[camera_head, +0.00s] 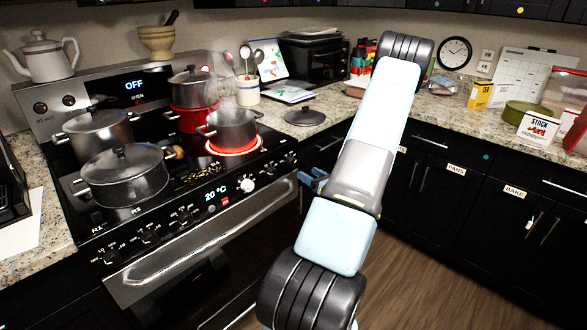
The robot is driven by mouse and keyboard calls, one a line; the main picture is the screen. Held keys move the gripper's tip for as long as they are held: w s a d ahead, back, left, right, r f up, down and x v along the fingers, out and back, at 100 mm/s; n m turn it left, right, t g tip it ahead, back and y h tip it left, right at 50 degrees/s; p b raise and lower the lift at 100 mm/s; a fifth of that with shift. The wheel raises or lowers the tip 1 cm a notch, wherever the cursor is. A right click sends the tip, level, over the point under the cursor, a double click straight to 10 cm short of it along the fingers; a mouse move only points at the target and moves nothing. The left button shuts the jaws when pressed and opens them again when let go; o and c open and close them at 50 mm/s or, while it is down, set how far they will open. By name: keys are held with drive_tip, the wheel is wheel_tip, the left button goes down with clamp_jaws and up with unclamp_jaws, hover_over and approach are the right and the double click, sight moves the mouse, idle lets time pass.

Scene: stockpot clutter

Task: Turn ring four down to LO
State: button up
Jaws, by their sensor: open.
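The stove (190,265) has a black front panel with a row of black knobs (150,237) and one white knob (247,185) beside a "20 °C" display. The knob marks are too small to read surely, and I cannot tell which knob is ring four's. One ring (258,147) glows red at the right front of the cooktop, under a steaming dark pot (233,127). My gripper (313,182) shows as blue fingers, open, just right of the oven handle's right end and apart from the knobs. My arm partly hides it.
A large lidded pot (125,180) stands at the left front, with another pot (98,135) and a red pot (192,118) behind. A lid (305,117) lies on the right counter. The oven handle (200,235) juts out below the knobs.

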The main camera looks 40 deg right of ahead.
sight(293, 165)
drive_tip(key=w, duration=0.8)
drive_tip(key=shift+w+a, duration=0.1)
drive_tip(key=shift+w, duration=0.05)
